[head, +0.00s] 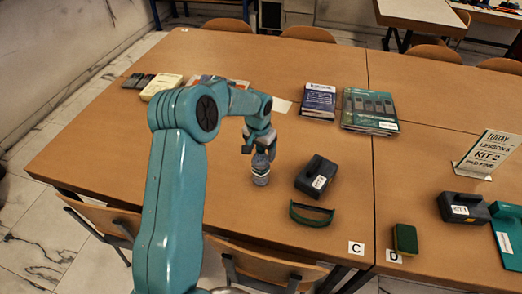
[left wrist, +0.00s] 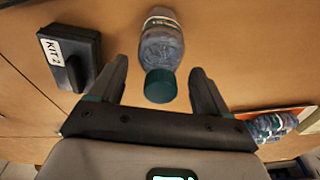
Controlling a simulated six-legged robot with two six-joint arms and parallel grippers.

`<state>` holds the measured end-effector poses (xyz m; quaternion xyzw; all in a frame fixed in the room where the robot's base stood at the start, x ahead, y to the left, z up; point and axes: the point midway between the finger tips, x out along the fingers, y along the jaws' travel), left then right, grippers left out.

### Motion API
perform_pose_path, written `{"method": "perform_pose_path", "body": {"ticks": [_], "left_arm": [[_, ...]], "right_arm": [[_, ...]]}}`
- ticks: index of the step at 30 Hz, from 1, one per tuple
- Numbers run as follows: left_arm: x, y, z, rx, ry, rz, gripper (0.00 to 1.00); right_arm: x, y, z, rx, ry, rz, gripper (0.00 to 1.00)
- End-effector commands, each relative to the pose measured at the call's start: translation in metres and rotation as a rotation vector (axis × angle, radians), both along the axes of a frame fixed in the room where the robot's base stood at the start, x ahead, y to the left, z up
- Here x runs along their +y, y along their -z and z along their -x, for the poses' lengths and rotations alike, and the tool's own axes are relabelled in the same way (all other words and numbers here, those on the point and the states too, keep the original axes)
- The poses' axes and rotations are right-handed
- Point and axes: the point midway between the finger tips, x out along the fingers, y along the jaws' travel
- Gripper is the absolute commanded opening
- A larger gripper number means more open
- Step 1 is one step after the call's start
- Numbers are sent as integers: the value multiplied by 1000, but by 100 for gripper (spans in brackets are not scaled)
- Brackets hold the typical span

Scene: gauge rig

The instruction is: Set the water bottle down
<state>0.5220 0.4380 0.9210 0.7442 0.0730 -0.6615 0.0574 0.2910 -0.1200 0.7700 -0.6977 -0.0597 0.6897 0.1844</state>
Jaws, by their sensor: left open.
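The water bottle (head: 260,172) stands upright on the wooden table (head: 225,200), clear-sided with a pale label. My left gripper (head: 260,146) is just above it in the head view. In the left wrist view the bottle (left wrist: 162,42) shows its teal cap towards my palm. The open fingers of my left gripper (left wrist: 158,68) lie to either side of the cap, with a gap visible on both sides. My right gripper is not in view.
A dark kit case (head: 316,177) and a green curved band (head: 311,213) lie right of the bottle. A second bottle (left wrist: 270,126) shows in the left wrist view. The table left of the bottle is bare.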

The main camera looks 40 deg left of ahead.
Motion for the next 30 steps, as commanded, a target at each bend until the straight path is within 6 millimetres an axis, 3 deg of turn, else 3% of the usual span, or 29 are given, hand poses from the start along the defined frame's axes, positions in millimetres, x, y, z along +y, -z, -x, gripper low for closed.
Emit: {"method": "perform_pose_path", "body": {"ticks": [15,21,30], "left_arm": [[-3,-102,11,-4,0,-1,77],[-4,-114,13,-1,0,0,77],[-4,-114,13,-1,0,0,77]], "right_arm": [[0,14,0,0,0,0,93],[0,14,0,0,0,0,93],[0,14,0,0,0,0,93]]}}
